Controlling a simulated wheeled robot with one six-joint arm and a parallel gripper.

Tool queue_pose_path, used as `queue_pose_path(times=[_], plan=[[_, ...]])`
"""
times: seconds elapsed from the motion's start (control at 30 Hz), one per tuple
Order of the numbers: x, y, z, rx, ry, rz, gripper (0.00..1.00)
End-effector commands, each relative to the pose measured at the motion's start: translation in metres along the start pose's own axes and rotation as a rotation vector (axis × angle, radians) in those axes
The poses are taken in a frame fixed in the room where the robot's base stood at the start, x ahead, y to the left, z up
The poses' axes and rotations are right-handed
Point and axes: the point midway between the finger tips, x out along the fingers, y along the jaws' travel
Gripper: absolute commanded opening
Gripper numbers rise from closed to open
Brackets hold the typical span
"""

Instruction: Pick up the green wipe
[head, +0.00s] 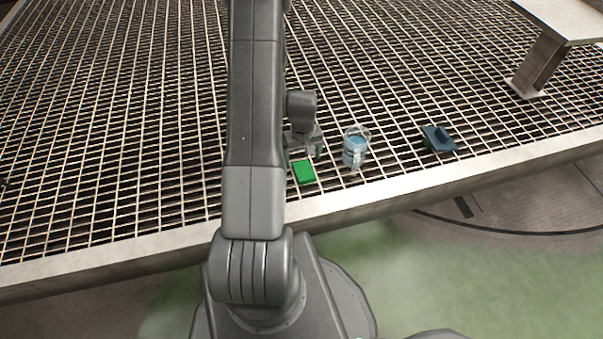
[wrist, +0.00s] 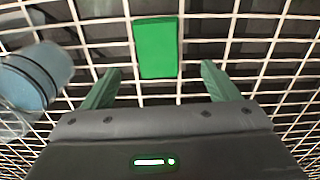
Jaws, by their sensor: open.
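The green wipe (head: 303,172) is a small flat green rectangle lying on the metal grating near its front edge. In the wrist view the green wipe (wrist: 157,48) lies ahead of the fingertips, roughly centred between them. My gripper (wrist: 158,76) is open and empty, with its two fingers spread wider than the wipe. In the head view my gripper (head: 303,148) is just behind the wipe, partly hidden by my arm. I cannot tell its exact height above the grating.
A clear container with blue contents (head: 355,147) stands close to the right of the wipe; it also shows at the left in the wrist view (wrist: 38,78). A dark blue tool-like object (head: 438,138) lies farther right. The grating's pale front rim (head: 400,192) runs nearby. The grating left of my arm is clear.

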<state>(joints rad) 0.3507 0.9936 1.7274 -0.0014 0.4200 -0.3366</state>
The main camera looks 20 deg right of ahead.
Motion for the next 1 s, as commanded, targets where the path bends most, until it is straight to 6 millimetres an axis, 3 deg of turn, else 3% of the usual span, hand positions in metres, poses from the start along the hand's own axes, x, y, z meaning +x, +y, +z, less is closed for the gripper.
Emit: queue_pose_path(times=[0.33,0.6,0.87,1.0], plan=[[0.028,0.001,0.0,0.002,-0.002,-0.001,0.82],[0.067,0.002,-0.001,0.002,-0.002,-0.001,0.82],[0.068,0.003,-0.002,0.002,0.0,-0.001,0.82],[0.068,0.003,-0.002,0.002,0.0,-0.001,0.54]])
